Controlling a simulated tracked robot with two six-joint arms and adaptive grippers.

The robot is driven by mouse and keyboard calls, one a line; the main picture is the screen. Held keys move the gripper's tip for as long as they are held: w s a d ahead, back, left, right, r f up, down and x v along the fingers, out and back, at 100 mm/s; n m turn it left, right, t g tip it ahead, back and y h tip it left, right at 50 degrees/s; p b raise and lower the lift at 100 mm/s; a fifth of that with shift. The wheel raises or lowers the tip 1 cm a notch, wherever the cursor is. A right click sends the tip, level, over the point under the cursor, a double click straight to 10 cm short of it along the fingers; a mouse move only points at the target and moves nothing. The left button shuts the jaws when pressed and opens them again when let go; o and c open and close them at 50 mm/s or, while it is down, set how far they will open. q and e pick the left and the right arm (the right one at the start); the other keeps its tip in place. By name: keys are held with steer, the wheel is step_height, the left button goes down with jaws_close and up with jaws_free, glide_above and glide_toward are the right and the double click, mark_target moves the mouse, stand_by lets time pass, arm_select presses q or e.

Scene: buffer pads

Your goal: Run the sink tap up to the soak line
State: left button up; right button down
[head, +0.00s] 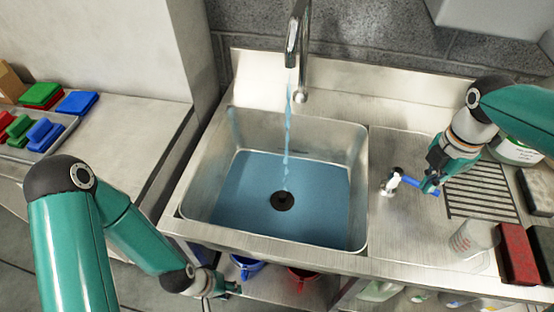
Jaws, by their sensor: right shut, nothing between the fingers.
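The steel tap (292,45) is running, and a thin stream of water (287,130) falls into the sink basin (250,130). Blue water (315,205) covers the basin floor, and the dark round drain piece (282,200) shows in its middle. I cannot clearly make out a soak line on the walls. A small valve with a blue lever (420,186) stands on the deck right of the basin. My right gripper (431,188) is shut and empty at the lever's right end. My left gripper (238,290) hangs low before the counter; its opening is unclear.
A drain grille (482,192), a clear beaker (472,240), a red block (517,253) and a white tub (515,152) crowd the right deck. Blue (247,266) and red (303,277) containers sit below the sink. Coloured pads (77,103) lie on the left counter.

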steer(key=shift+w+d, duration=0.1)
steer(key=w+d+p, duration=0.5)
steer(key=w, duration=0.1)
steer(key=shift+w, duration=0.3)
steer(key=shift+d+f, duration=0.1)
step_height(320, 180, down, 5)
steer(key=b, duration=0.3)
stand_by(6.3)
